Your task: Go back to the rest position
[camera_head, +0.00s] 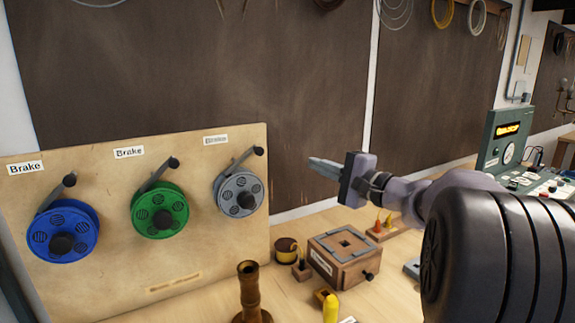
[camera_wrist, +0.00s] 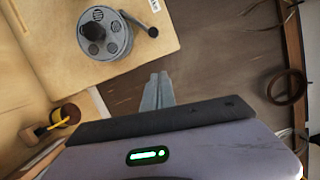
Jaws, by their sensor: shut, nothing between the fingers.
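My gripper (camera_head: 325,168) is in the air above the bench, to the right of the wooden reel board (camera_head: 110,260) and above a square wooden box. Its fingers are together with nothing between them, and point left in the head view. In the wrist view the closed fingertips (camera_wrist: 158,80) show against the dark wall panel, apart from the grey reel (camera_wrist: 104,34) at upper left. My arm reaches in from the right of the head view and hides part of the bench.
The board carries a blue reel (camera_head: 62,232), a green reel (camera_head: 160,210) and a grey reel (camera_head: 238,193), each with a brake lever. A wooden box (camera_head: 343,256), a turned wooden post (camera_head: 250,295) and a green instrument (camera_head: 508,145) stand on the bench.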

